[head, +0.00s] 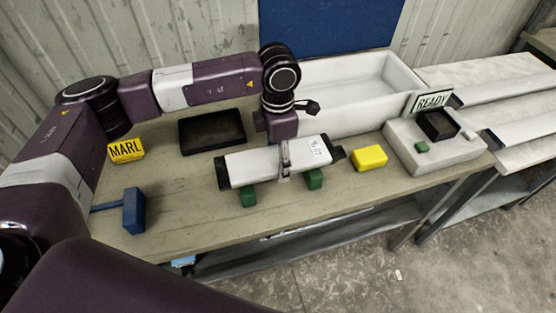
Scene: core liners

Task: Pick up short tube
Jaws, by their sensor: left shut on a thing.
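The short tube (250,166) is a white tube with dark ends and a small printed label near its right end. It lies lengthwise across the middle of the workbench, over two green blocks (249,196). My left gripper (284,160) reaches down from above and is shut on the tube around its middle. I cannot tell whether the tube touches the green blocks or is slightly above them. My right gripper is not in view.
A yellow block (370,158) is just right of the tube. A black tray (211,131), a MARL sign (126,150) and a blue mallet (133,211) are left. A white bin (344,123) stands behind. A white stand with a READY sign (432,100) is right.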

